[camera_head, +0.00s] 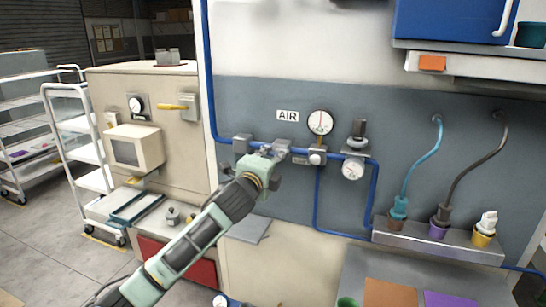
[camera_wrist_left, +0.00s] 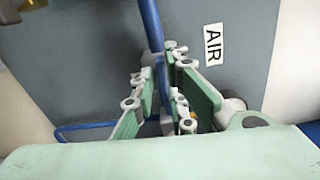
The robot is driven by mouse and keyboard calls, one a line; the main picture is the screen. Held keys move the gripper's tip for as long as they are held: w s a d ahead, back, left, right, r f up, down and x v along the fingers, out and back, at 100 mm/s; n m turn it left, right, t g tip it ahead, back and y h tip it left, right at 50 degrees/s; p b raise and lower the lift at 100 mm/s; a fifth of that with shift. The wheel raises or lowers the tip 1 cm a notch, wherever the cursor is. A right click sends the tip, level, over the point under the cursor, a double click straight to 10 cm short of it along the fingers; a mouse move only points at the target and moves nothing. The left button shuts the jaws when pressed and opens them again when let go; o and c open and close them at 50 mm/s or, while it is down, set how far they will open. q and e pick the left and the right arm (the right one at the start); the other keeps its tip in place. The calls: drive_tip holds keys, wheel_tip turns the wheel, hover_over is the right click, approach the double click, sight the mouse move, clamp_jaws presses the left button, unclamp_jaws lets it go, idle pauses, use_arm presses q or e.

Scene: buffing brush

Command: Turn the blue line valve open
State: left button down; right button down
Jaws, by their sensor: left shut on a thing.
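The blue line (camera_head: 209,80) runs down the wall, bends, and goes right under the AIR label (camera_head: 287,116). The blue line valve is on that stretch, below the label, and my left gripper (camera_head: 266,153) covers most of it. In the left wrist view, the green-padded fingers of my left gripper (camera_wrist_left: 160,80) are closed around a narrow blue part at the line (camera_wrist_left: 152,25). Its outline is mostly hidden, so I cannot tell the handle's angle. My right gripper is not in view.
A round gauge (camera_head: 320,122) and a regulator with a second gauge (camera_head: 353,168) sit close right of my gripper. A shelf (camera_head: 440,246) with hoses and coloured cups is farther right. A beige cabinet (camera_head: 160,85) and a white cart (camera_head: 75,125) stand left.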

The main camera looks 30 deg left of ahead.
use_arm(q)
drive_tip(key=shift+r+n, duration=0.3)
drive_tip(key=shift+n, duration=0.2)
drive_tip(key=shift+r, duration=0.15)
drive_tip(key=c, duration=1.9)
unclamp_jaws()
drive_tip(key=shift+o, duration=0.2)
drive_tip(key=shift+f, duration=0.25)
drive_tip(key=shift+s+d+f, duration=0.1)
drive_tip(key=shift+s+d, duration=0.05)
drive_tip(key=shift+s, duration=0.4)
drive_tip(key=v, duration=1.1)
